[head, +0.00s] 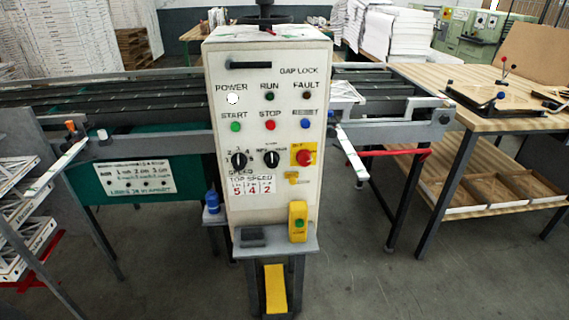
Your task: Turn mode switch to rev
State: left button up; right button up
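A white control cabinet (265,190) stands upright in the middle of the head view. Two black rotary knobs sit side by side on its front. The left knob (239,160) has numbers around it and SPEED printed below. The right knob (271,159) has small labels above and beside it, too small to read. It looks like the mode switch. It has a light pointer mark, but I cannot tell which label it points to. Neither of my grippers shows in this view.
Green (236,127), red (270,125) and blue (305,124) buttons sit above the knobs. A red emergency button (304,158) is right of them. A yellow pendant (298,222) stands on the shelf below. Conveyor rails flank the cabinet.

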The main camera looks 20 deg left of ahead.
aim_at(271, 159)
jog(key=i+l+u, duration=0.1)
jog(key=l, duration=0.35)
jog(key=i+l+u, duration=0.1)
jog(key=l, duration=0.35)
jog(key=i+l, duration=0.15)
jog(key=l, duration=0.3)
jog(key=u, duration=0.05)
